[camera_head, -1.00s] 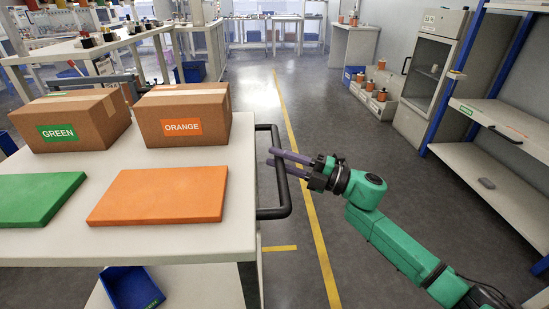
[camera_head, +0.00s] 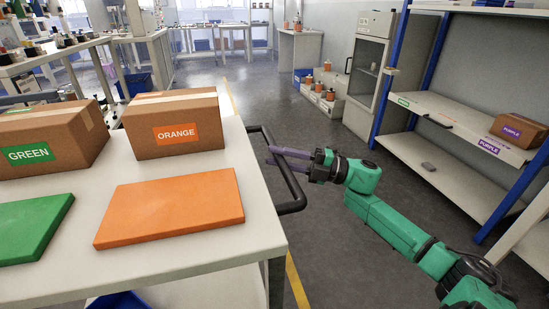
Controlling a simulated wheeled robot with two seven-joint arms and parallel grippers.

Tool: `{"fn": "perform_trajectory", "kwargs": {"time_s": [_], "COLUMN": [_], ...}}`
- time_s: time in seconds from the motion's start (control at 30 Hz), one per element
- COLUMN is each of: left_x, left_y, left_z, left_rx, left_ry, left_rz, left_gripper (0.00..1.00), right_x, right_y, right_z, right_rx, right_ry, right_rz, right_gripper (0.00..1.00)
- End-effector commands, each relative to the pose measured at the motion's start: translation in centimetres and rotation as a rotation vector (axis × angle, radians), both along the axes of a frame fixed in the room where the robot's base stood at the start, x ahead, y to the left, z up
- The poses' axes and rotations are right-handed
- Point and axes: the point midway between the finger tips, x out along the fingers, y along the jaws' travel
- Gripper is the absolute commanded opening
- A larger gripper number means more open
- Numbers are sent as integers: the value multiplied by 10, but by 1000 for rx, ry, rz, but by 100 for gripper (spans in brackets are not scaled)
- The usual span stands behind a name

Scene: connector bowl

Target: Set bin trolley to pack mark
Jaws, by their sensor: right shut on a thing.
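The white bin trolley (camera_head: 262,225) fills the lower left of the head view. The exact contact is small in view. A yellow floor line (camera_head: 297,283) shows beside the trolley's leg, and the trolley hides much of it. I cannot tell any pack mark on the floor. My left gripper is out of view.
The green-labelled box (camera_head: 60,140) and orange-labelled box (camera_head: 175,123) stand on the trolley. A blue-framed shelf (camera_head: 455,188) with a purple-labelled box (camera_head: 516,138) is at right. Crates of orange-capped jars (camera_head: 326,97) stand behind. Grey floor (camera_head: 335,235) is open right of the trolley.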

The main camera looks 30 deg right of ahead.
Motion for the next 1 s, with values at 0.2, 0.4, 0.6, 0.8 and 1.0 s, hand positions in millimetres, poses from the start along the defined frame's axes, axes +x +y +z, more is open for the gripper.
{"fn": "perform_trajectory", "kwargs": {"time_s": [0.2, 0.4, 0.6, 0.8, 1.0], "left_x": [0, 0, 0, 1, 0], "left_y": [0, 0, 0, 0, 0], "left_z": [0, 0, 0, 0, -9], "left_rx": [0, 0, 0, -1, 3], "left_ry": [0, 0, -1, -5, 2], "left_rz": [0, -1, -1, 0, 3], "left_gripper": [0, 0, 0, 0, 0], "right_x": [0, 0, 0, -15, -49], "right_y": [-2, -1, -2, -22, -68], "right_z": [-1, -1, 0, -6, -16], "right_rx": [1, 1, 1, 0, 2], "right_ry": [3, 1, 1, 5, 7], "right_rz": [-4, -3, -2, -5, -8], "right_gripper": [31, 57, 57, 57, 57]}}
